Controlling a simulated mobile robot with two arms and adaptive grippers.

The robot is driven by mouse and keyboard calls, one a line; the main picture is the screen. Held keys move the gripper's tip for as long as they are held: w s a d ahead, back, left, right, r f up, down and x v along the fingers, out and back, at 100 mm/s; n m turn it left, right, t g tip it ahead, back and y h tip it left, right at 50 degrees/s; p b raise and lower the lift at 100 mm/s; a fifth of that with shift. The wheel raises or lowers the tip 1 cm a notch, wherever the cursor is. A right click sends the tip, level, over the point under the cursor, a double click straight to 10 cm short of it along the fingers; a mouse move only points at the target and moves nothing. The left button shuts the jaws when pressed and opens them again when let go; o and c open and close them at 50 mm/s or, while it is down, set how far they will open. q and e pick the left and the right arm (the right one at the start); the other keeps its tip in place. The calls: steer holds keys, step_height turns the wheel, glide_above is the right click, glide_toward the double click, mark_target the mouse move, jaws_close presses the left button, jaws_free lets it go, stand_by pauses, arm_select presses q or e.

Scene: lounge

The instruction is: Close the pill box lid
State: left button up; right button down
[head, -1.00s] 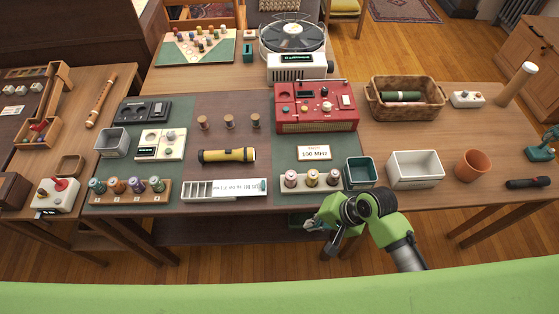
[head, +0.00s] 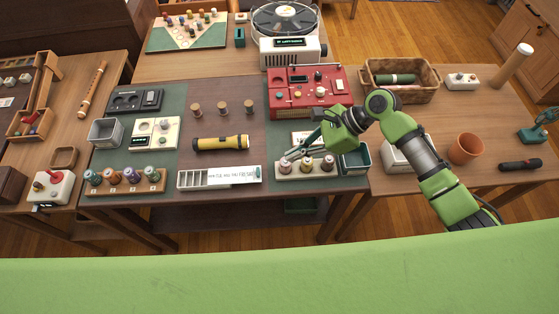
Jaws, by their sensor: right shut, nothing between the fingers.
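The pill box (head: 203,180) is a long white tray near the front edge of the table, left of my right gripper. Several open compartments show at its left end. A white lid printed with dark day letters (head: 230,176) covers the rest, and a small teal piece (head: 258,173) sits at its right end. My right gripper (head: 297,151) is shut and empty. Its fingers point left over the rack of spools, to the right of the pill box and apart from it. My left gripper is out of view.
A rack of spools (head: 322,173) stands right of the pill box, under my right gripper. A yellow flashlight (head: 220,143) lies behind the box. A red radio (head: 300,90), a green bin (head: 354,160) and a white bin (head: 392,160) are near my right arm. Another spool rack (head: 120,188) is at left.

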mark_target(227, 176)
steer(key=x, duration=0.9)
steer(key=shift+a+f+p, duration=0.15)
steer(key=shift+a+p, duration=0.05)
steer(key=shift+p, duration=0.2)
steer(key=shift+a, duration=0.3)
steer(key=a+p, duration=0.2)
steer(key=a, duration=0.6)
steer(key=shift+s+a+p, duration=0.1)
steer(key=shift+a+p, duration=0.15)
steer(key=shift+p, duration=0.15)
steer(key=shift+a, duration=0.35)
